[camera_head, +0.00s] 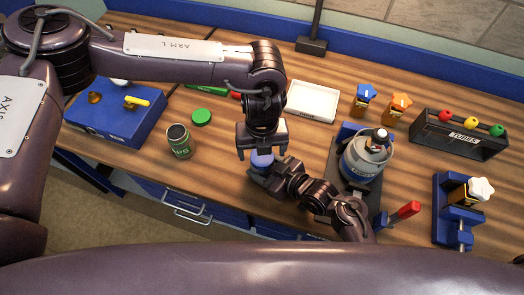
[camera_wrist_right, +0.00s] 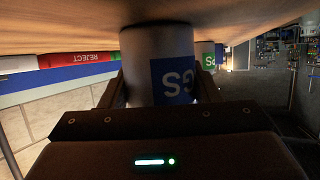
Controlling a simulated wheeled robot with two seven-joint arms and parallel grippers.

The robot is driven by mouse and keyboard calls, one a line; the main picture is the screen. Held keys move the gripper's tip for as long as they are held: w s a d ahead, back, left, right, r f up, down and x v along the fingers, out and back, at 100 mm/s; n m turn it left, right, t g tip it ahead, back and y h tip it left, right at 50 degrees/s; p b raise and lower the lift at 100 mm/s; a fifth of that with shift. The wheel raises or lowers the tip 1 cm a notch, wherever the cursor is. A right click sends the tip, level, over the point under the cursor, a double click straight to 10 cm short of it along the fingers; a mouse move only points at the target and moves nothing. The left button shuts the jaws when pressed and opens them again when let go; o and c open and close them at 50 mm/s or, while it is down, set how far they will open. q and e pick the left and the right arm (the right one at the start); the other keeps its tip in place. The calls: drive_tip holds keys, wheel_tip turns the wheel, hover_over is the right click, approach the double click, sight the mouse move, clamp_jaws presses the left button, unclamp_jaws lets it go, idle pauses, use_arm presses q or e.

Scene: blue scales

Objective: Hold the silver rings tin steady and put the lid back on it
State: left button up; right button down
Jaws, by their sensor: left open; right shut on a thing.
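The silver rings tin stands upright on the wooden table. In the right wrist view the tin (camera_wrist_right: 140,55) shows its grey side and a blue label ending in "GS". My right gripper (camera_wrist_right: 160,92) is shut around its side. In the head view the blue lid (camera_head: 262,159) shows at the tin's top, and most of the tin is hidden by my grippers. My left gripper (camera_head: 262,150) points down over the lid, its open fingers on either side. I cannot tell whether the lid is fully seated.
An open green-labelled tin (camera_head: 180,142) and a green lid (camera_head: 201,117) are to the left, by a blue box (camera_head: 117,125). A white tray (camera_head: 312,102) lies behind. A grey canister (camera_head: 364,162) stands close on the right, with a tube rack (camera_head: 450,140) beyond.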

use_arm(q)
wheel_tip(320, 180, up, 10)
drive_tip(key=shift+r, duration=0.25)
use_arm(e)
drive_tip(key=shift+c, duration=2)
unclamp_jaws()
drive_tip(key=shift+d, duration=0.1)
drive_tip(key=shift+s+d, duration=0.3)
drive_tip(key=b+v, duration=0.1)
drive_tip(key=v, duration=0.5)
drive_tip(key=shift+s+d+r+b, duration=0.1)
drive_tip(key=shift+b, duration=0.3)
use_arm(q)
drive_tip(key=shift+f, duration=0.9)
use_arm(e)
drive_tip(key=shift+s+d+r, duration=0.15)
drive_tip(key=shift+r, duration=0.1)
